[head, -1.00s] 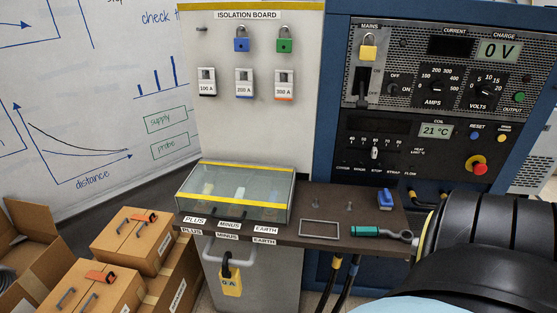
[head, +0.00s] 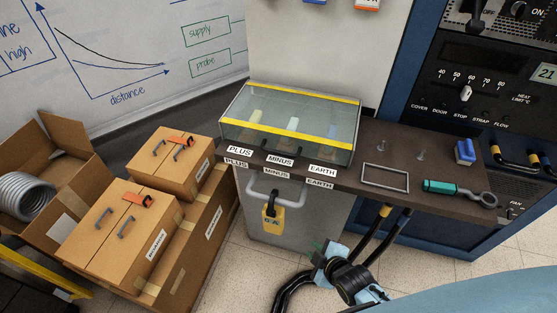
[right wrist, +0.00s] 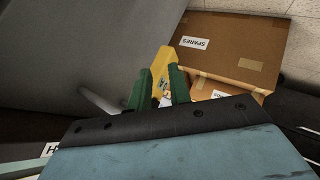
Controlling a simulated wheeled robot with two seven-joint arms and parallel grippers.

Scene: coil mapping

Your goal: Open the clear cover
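The clear cover (head: 290,127) is a transparent box lid with yellow strips along its top and front edges. It lies shut over the terminals on the dark bench, behind the PLUS, MINUS and EARTH labels. Pale blocks show through it. My right gripper (head: 320,248) is below the bench front, to the right of the yellow 0 A tag and apart from the cover. In the right wrist view its green fingers (right wrist: 160,90) stand apart with a gap between them. The yellow tag (right wrist: 163,58) shows beyond them. My left gripper is not in view.
A grey handle (head: 276,184) sticks out below the bench (head: 340,182), with the yellow tag (head: 273,220) hanging from it. A wire frame (head: 385,178), a teal-handled tool (head: 455,188) and a blue block (head: 465,150) lie to the right. Cardboard boxes (head: 120,230) stand at the left.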

